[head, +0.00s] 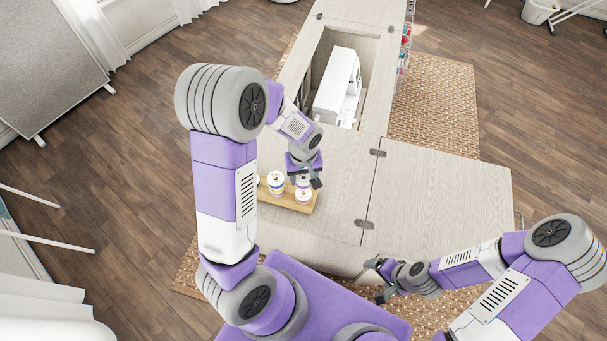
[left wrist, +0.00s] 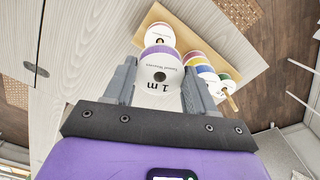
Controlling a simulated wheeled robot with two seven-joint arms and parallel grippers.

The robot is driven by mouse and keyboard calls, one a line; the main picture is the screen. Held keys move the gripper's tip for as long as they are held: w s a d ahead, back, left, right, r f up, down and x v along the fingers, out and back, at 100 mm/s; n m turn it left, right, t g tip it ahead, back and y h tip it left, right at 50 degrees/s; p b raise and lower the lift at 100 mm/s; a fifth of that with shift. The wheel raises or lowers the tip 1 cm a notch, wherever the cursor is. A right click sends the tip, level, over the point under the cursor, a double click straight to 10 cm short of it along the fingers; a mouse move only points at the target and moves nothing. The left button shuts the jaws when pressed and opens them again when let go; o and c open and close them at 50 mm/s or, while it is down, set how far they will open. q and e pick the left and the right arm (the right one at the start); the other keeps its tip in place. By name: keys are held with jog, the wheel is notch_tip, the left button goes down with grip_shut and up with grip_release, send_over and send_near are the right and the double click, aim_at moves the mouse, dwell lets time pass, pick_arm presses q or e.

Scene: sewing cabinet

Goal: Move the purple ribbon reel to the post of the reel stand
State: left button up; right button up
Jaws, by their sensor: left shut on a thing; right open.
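My left gripper (left wrist: 157,85) is shut on the purple ribbon reel (left wrist: 160,73), whose white face with a hole and "1 m" print faces the wrist camera. A thin purple band shows at its edge. In the head view my left gripper (head: 309,178) is over the right end of the wooden reel stand (head: 287,202). The stand also shows in the left wrist view (left wrist: 153,15). The held reel overlaps one reel (left wrist: 161,34) on the stand; I cannot tell whether they touch. The post there is hidden. My right gripper (head: 376,278) is open and empty near the cabinet's front edge.
A stack of coloured reels (left wrist: 205,72) sits on the stand's other post (left wrist: 231,102); it also shows in the head view (head: 276,184). A white sewing machine (head: 338,84) stands in the cabinet's recess. The right cabinet top (head: 440,195) is clear.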

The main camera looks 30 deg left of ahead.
pick_arm(q)
jog(key=shift+f+b, duration=1.55)
jog(key=shift+f, duration=0.25)
jog(key=o, duration=1.1)
notch_tip(320, 180, up, 8)
jog(key=shift+f+p, duration=0.2)
jog(key=shift+p, duration=0.65)
